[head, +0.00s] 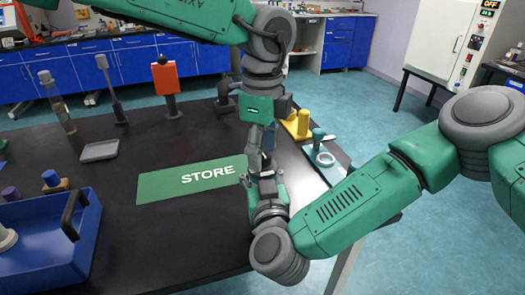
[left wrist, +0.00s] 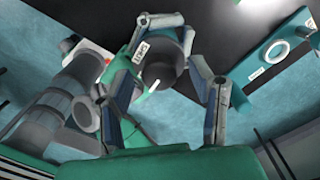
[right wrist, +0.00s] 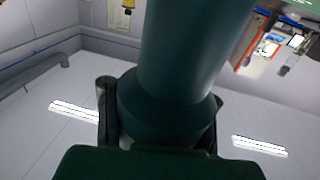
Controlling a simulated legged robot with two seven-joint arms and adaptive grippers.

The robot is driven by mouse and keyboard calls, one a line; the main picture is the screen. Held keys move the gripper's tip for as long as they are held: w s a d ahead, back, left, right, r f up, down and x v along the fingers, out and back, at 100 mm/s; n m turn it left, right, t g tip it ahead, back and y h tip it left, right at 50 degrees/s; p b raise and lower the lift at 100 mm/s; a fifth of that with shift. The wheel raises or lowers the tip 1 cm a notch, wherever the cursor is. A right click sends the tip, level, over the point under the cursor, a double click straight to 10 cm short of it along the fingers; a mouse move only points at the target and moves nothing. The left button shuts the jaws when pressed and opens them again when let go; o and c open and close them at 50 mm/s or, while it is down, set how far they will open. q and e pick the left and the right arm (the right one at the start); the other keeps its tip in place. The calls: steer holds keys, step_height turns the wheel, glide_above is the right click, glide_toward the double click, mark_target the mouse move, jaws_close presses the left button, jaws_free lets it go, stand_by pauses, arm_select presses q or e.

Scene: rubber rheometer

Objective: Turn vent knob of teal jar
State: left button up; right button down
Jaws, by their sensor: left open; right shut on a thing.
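A dark teal cylinder with a wider shoulder, which looks like the teal jar (right wrist: 190,50), fills the middle of the right wrist view. My right gripper (right wrist: 160,115) is shut on it, one finger on each side. In the head view my right gripper (head: 266,188) points up from below, close under my left gripper (head: 263,160). The left gripper is open, its fingers spread in the left wrist view (left wrist: 158,78). A grey round part (left wrist: 163,68) and a thin white bar show between those fingers. I cannot make out the vent knob or any contact with it.
A green STORE mat (head: 190,181) lies on the black table (head: 140,220). A blue tray (head: 80,252) stands at front left. A yellow stand (head: 303,124) and a teal plate with a white ring (head: 325,159) are at the right edge. Several tall holders stand at back left.

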arm_select(q)
steer(key=shift+f, duration=0.3)
jaws_close()
